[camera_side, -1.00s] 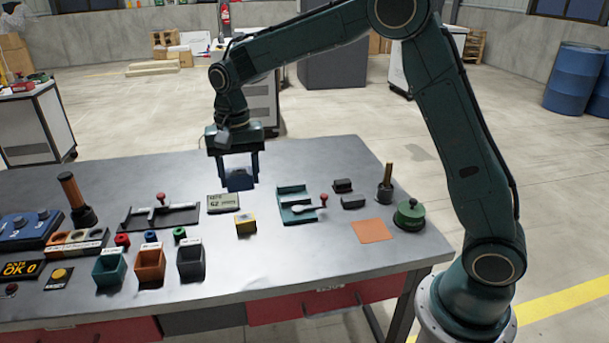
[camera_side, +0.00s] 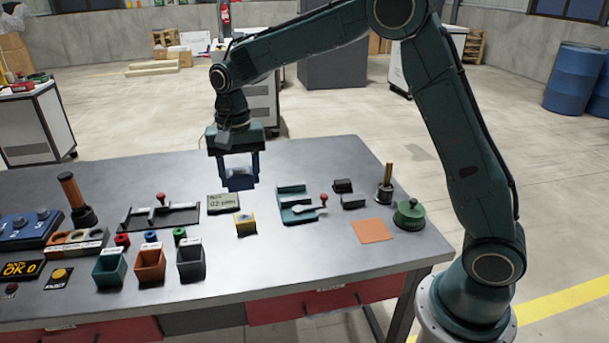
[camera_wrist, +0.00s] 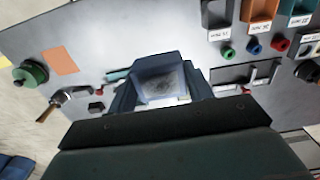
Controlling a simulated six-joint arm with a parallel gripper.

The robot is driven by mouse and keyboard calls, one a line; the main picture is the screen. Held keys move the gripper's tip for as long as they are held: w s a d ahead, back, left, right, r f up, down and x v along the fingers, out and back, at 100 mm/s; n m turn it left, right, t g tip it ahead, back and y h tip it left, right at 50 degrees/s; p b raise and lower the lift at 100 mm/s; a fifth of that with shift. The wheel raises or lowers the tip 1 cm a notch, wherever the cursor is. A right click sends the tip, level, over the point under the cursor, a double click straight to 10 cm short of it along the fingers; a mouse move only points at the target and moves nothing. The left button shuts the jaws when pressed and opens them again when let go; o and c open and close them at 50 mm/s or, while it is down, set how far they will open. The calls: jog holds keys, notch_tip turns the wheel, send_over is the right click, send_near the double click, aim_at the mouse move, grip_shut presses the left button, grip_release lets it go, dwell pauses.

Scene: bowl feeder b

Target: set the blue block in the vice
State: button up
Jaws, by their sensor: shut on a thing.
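My gripper (camera_side: 238,183) is above the back middle of the bench, fingers pointing down. It is shut on the blue block (camera_wrist: 160,85), which sits between the two fingers in the wrist view. In the side view the block is dark and partly hidden by the fingers, and looks held just above the bench top. The teal vice (camera_side: 292,204), with a red-knobbed lever, stands to the right of my gripper and apart from it. In the wrist view the vice (camera_wrist: 118,75) is mostly hidden behind a finger.
A grey display (camera_side: 224,203) and a yellow block (camera_side: 245,224) lie in front of my gripper. Dark blocks (camera_side: 352,201) lie right of the vice. A slotted fixture (camera_side: 165,216) with a red knob and several bins (camera_side: 150,265) are to the left. The bench's back right is clear.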

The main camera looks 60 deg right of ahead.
jog(key=w+d+f, duration=0.3)
jog(key=d+f, duration=0.2)
jog(key=d, duration=0.5)
send_near(293, 182)
jog(key=s+a+f, duration=0.2)
jog(key=s+a, duration=0.1)
jog(key=a, duration=0.1)
jog(key=shift+w+d, duration=0.15)
jog(key=shift+w, duration=0.05)
jog(key=shift+f, duration=0.1)
jog(key=shift+f, duration=2.3)
jog(key=o, duration=1.2)
